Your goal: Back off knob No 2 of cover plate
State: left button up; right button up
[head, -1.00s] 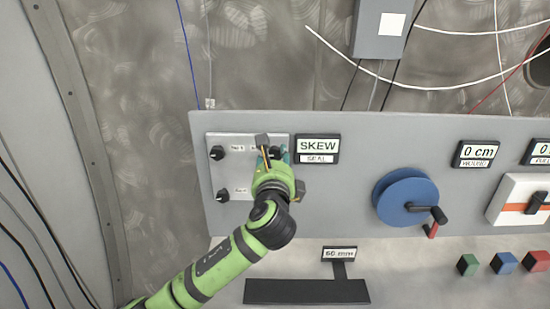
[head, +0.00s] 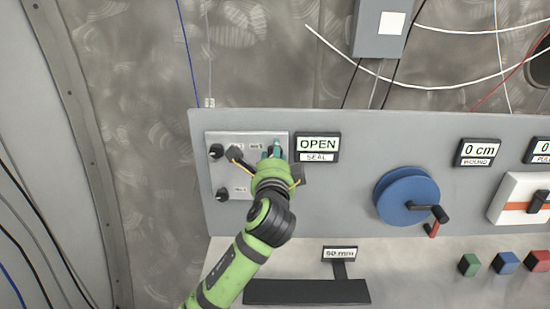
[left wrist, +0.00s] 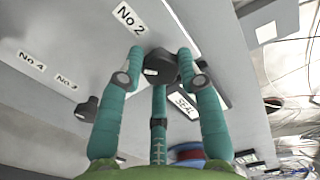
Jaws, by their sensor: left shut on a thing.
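The light grey cover plate (head: 228,175) is on the panel's left part, with black knobs on its left side. My left gripper (head: 276,153), with teal fingers, is at the plate's upper right corner and hides the knob there. In the left wrist view the dark knob No 2 (left wrist: 160,65) sits between the fingertips, beside the label "No 2" (left wrist: 129,16). The fingers are shut on it. Another dark knob (left wrist: 86,108) shows apart, on the left. The display (head: 317,146) beside the plate reads OPEN, over the word SEAL. My right gripper is not in view.
A blue reel (head: 403,198) with a crank is right of the plate. A white box (head: 520,200) with an orange band is further right. Below stand a small display (head: 340,254) and several coloured blocks (head: 502,263). Cables hang over the back wall.

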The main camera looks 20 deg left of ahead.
pick_arm(q)
jog(key=shift+a+r+n+b, duration=0.1)
jog(key=shift+n+b, duration=0.85)
jog(key=shift+n, duration=3.85)
jog(key=o, duration=1.1)
jog(key=shift+o, duration=0.2)
jog(key=shift+a, duration=0.1)
